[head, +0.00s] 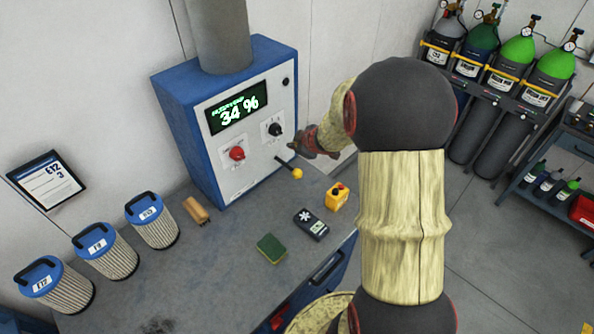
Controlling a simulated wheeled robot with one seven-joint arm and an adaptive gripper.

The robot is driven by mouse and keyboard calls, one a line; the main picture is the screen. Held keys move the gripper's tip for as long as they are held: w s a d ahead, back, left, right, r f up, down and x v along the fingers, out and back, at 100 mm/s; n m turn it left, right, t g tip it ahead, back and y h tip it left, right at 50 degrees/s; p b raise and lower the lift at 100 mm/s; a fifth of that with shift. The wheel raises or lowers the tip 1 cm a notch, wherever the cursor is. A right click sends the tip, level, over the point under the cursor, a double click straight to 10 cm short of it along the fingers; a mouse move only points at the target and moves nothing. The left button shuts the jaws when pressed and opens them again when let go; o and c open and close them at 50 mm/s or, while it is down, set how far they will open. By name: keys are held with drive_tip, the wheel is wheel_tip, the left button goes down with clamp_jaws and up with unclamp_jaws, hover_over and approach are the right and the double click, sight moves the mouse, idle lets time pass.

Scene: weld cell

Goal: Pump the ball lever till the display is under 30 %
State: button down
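The blue and white filter cabinet (212,186) stands on the bench against the wall. Its display (238,107) reads 34 % in green. The ball lever (296,174), a yellow ball on a short dark rod, sticks out low on the front panel and slants downward. My gripper (294,147) is just above the ball lever, near the panel's right edge, and looks apart from the ball. My arm comes in from the right. The fingers are small and seen at an angle, so I cannot tell whether they are open.
A red knob (237,154) and a black switch (275,129) sit above the lever. On the bench are a yellow box (337,197), a dark handheld device (311,224), a green sponge (271,248), a tan roll (195,210) and filter cartridges (152,222). Gas cylinders (517,52) stand far right.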

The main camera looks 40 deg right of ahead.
drive_tip(key=shift+f, duration=0.15)
drive_tip(key=b, duration=0.7)
hover_over(296, 172)
wheel_tip(296, 172, down, 7)
drive_tip(key=shift+w+r, duration=0.1)
drive_tip(key=shift+f+b, duration=0.85)
drive_tip(key=shift+f, duration=0.05)
drive_tip(key=shift+f, duration=0.1)
drive_tip(key=shift+f, duration=0.3)
